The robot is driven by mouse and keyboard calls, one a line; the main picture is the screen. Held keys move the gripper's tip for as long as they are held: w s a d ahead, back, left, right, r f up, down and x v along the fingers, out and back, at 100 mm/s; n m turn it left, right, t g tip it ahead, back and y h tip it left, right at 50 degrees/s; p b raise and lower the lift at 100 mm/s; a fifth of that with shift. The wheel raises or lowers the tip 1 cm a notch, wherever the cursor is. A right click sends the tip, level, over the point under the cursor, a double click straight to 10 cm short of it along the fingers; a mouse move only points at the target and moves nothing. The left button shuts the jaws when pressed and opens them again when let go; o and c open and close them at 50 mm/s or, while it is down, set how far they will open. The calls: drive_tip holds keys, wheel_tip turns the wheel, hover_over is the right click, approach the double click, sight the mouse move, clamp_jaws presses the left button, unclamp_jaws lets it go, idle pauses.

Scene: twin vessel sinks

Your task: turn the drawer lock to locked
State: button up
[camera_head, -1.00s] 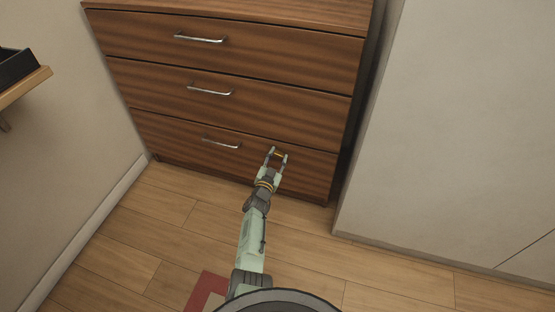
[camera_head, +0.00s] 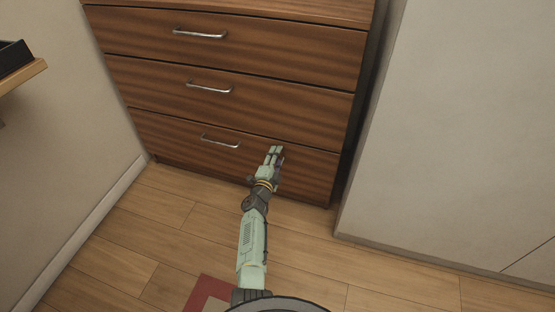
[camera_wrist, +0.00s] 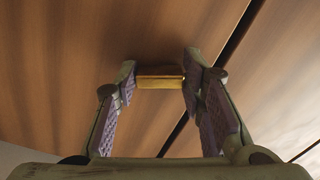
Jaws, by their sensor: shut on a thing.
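The drawer lock (camera_wrist: 160,80) shows in the wrist view as a small brass-coloured piece standing on the wooden drawer front. My gripper (camera_wrist: 160,74) is shut on it, with one fingertip at each end of the brass piece. In the head view my gripper (camera_head: 275,149) reaches the right part of the bottom drawer (camera_head: 180,141), and its fingers hide the lock there. The drawer gap runs diagonally across the wrist view, so my gripper is rolled relative to the drawer front. I see no marking of the lock's position.
The bottom drawer's metal handle (camera_head: 220,141) is left of my gripper. A pale cabinet side (camera_head: 450,130) stands close on the right. A wall with a small shelf (camera_head: 22,78) is on the left. The wooden floor (camera_head: 390,265) in front is mostly clear.

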sight(280, 131)
drive_tip(key=shift+m+b, duration=0.55)
drive_tip(key=shift+m, duration=1.35)
drive_tip(key=o, duration=1.1)
drive_tip(key=shift+o, duration=0.2)
drive_tip(key=o, duration=0.4)
drive_tip(key=r, duration=1.1)
drive_tip(key=shift+a, duration=0.35)
drive_tip(key=shift+c, duration=0.2)
drive_tip(key=shift+d, duration=0.1)
drive_tip(key=c, duration=0.4)
drive_tip(key=shift+d+f, duration=0.2)
drive_tip(key=shift+f, duration=0.1)
